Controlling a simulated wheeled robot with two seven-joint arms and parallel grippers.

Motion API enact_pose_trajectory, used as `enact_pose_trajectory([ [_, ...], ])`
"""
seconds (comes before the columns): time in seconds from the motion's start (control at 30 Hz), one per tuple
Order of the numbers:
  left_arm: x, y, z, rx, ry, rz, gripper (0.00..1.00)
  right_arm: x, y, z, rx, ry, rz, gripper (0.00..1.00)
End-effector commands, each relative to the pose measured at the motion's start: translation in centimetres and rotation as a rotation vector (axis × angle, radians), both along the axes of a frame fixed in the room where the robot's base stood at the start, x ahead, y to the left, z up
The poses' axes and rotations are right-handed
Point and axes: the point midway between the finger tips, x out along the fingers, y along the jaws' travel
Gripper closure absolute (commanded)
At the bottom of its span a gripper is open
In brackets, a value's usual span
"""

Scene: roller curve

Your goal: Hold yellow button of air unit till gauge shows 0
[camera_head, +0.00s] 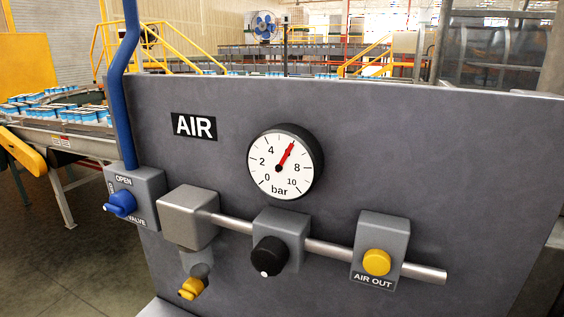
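The red needle points up and slightly right, at about 6 on the scale. Nothing touches the button. Neither my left gripper nor my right gripper is in view.
A blue valve handle (121,204) is on a box marked OPEN and VALVE at the left, under a blue pipe (126,90). A black knob (269,256) and a yellow drain fitting (192,288) stick out. A conveyor (62,140) carries cans behind left.

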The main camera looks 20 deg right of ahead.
Motion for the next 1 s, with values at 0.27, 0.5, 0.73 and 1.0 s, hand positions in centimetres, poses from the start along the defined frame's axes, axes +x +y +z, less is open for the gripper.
enact_pose_trajectory([
  [0.27,-0.01,-0.03,0.00,-0.001,0.000,0.000,0.02,0.00,-0.02,0.00,0.000,0.000,0.000,0.41],
  [0.5,0.00,-0.05,0.00,-0.001,0.000,0.000,0.02,0.02,-0.03,0.00,-0.001,0.000,0.000,0.77],
  [0.73,0.00,-0.06,0.00,-0.001,-0.001,0.000,0.02,0.02,-0.04,0.00,-0.001,0.000,0.000,1.00],
  [1.0,0.00,-0.07,0.00,-0.001,-0.001,0.000,0.02,0.01,-0.04,0.00,-0.001,0.000,0.000,1.00],
])
